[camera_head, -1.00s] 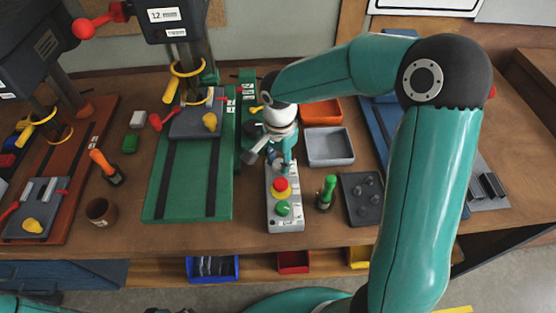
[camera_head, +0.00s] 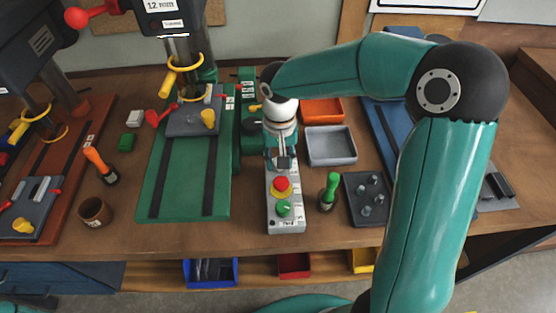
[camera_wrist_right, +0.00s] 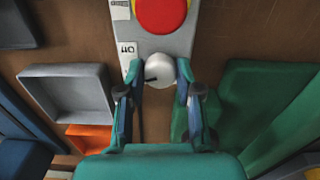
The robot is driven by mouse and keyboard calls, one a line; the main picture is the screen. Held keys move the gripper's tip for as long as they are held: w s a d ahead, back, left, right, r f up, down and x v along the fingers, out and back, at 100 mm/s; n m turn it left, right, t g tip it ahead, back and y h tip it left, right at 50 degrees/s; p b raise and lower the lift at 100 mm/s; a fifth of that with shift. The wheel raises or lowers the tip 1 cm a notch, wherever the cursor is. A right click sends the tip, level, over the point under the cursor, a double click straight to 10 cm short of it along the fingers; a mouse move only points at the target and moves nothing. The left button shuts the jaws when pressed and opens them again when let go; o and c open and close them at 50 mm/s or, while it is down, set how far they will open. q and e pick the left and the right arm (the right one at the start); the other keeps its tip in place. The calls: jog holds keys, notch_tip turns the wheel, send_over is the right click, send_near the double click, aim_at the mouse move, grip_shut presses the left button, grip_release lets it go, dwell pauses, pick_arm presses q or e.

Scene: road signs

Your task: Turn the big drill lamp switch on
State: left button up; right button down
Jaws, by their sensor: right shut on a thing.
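A grey control box (camera_head: 286,217) stands on the bench right of the green drill base. It carries a red mushroom button (camera_head: 281,184) on a yellow ring and a green knob (camera_head: 284,207). My right gripper (camera_head: 283,166) is over the box's far end, pointing down. In the right wrist view, its fingers (camera_wrist_right: 158,92) are on either side of a light grey round knob (camera_wrist_right: 160,70) with a dark mark, and are shut on it. White labels (camera_wrist_right: 127,48) sit beside this knob; their text is unclear. The fingers hide the knob in the head view. My left gripper is out of view.
Grey (camera_head: 330,147) and orange (camera_head: 322,111) trays stand right of my right gripper. A green-handled tool (camera_head: 329,190) and a dark plate with knobs (camera_head: 368,200) stand right of the box. The green drill base (camera_head: 187,172) lies to the left.

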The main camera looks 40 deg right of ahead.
jog(key=shift+w+r+n, duration=0.2)
jog(key=shift+w+n, duration=0.05)
jog(key=shift+n, duration=0.85)
jog(key=c, duration=0.8)
grip_release()
jog(key=shift+f, duration=0.1)
jog(key=shift+o, duration=0.2)
jog(key=shift+s, duration=0.1)
notch_tip(320, 180, up, 12)
jog(key=shift+f, duration=0.1)
